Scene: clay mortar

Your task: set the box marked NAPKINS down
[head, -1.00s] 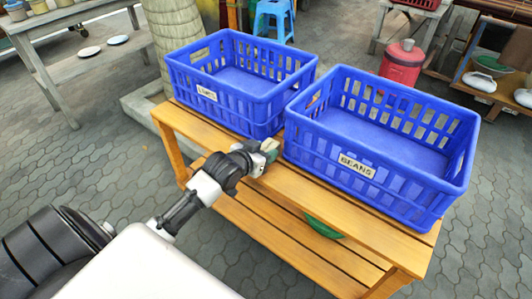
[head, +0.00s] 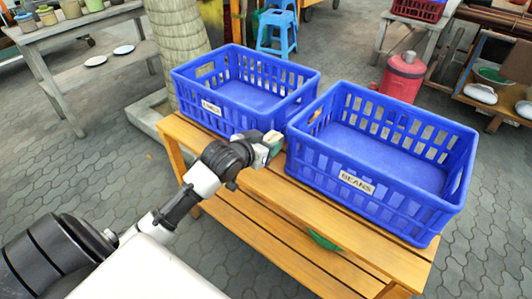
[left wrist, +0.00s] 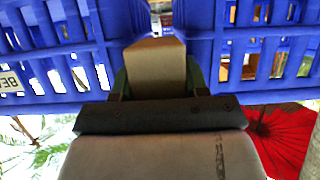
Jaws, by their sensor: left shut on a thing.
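My left gripper (head: 267,150) is at the wooden table, by the front of the gap between two blue crates. It is shut on a small tan box (left wrist: 156,68), which shows between its fingers in the left wrist view. In the head view only a small pale part of the box (head: 273,137) shows past the gripper. No NAPKINS marking can be read on the faces in view. I cannot tell whether the box touches the tabletop. My right gripper is not in view.
The crate marked BEANS (head: 373,206) stands right of the gripper. Another blue crate (head: 223,121), its label hard to read, stands left. Both look empty. The wooden table (head: 290,196) has a bare front strip and a lower shelf with a green thing (head: 324,240).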

